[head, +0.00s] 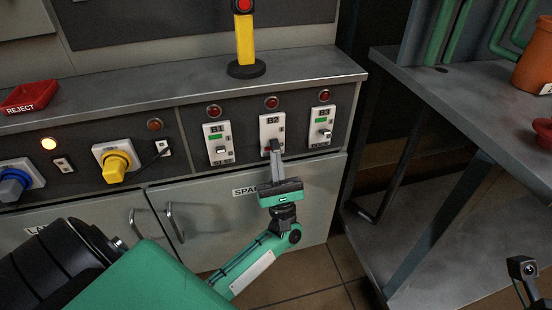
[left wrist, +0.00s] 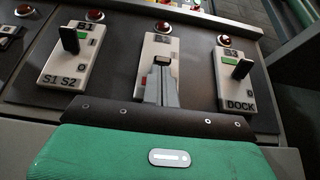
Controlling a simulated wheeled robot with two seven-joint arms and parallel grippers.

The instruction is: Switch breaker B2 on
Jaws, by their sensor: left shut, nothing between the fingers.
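Breaker B2 (head: 265,128) is the middle of three white breaker plates on the dark panel. A bit of red shows low on its plate; its lever is hidden behind my fingers. My left gripper (head: 276,147) is shut and empty, its fingertips at the lower part of the B2 plate. In the left wrist view the shut fingers (left wrist: 161,66) cover the middle of the B2 plate (left wrist: 152,44). I cannot tell whether they touch the lever. My right gripper is not in view.
Breakers B1 (head: 211,130) and B3 (head: 325,114) stand close on either side, both showing green. Dull red lamps sit above the breakers. Yellow (head: 116,166) and blue (head: 13,184) knobs are at left. A yellow post (head: 245,40) stands on the ledge. A grey table (head: 440,100) is at right.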

